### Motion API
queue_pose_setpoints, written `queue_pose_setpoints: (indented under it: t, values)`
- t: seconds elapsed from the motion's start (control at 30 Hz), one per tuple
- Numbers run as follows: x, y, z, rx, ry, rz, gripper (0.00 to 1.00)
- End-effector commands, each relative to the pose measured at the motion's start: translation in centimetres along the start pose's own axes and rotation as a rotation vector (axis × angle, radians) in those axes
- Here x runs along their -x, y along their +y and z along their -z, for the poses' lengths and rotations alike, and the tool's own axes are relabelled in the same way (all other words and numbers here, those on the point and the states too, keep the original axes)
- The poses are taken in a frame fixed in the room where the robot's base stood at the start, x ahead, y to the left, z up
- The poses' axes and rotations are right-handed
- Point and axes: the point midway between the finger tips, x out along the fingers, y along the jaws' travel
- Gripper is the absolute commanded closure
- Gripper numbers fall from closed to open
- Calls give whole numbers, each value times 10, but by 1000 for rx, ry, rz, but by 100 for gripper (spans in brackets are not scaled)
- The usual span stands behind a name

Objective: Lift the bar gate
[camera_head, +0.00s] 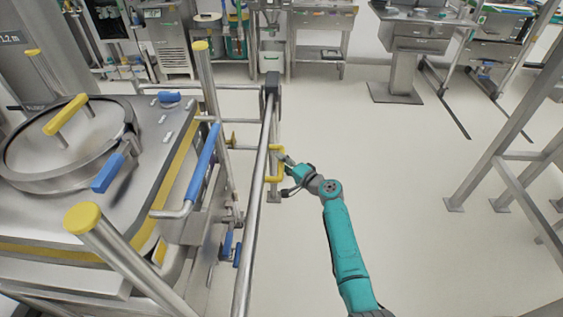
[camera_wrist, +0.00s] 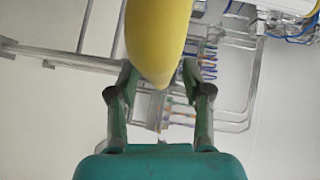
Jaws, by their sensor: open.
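The bar gate appears to be the long steel bar (camera_head: 258,170) that runs from a dark block (camera_head: 271,84) toward the bottom of the head view. A yellow bent handle (camera_head: 274,179) sits on the right side of the bar. My gripper (camera_head: 284,160) is at the handle's upper end, reaching in from the right. In the wrist view the yellow handle (camera_wrist: 158,40) fills the space between the open fingers of my gripper (camera_wrist: 158,75). The fingers stand apart on both sides of it. I cannot tell whether they touch it.
A steel vessel with a round lid (camera_head: 68,145) and blue handles (camera_head: 203,163) stands left of the bar. Yellow-capped posts (camera_head: 84,217) rise beside it. A steel frame (camera_head: 500,150) stands at the right. The pale floor (camera_head: 400,190) between is clear.

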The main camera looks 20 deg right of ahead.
Motion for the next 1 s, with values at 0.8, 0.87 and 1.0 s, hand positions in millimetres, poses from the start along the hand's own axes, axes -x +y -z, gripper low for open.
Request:
queue_pose_setpoints:
  t: [0.8, 0.87, 1.0]
  values:
    - [-11, 0, 0, 0, 1, -1, 100]
    - [-11, 0, 0, 0, 1, -1, 100]
    - [-10, -2, 0, -3, 0, -4, 100]
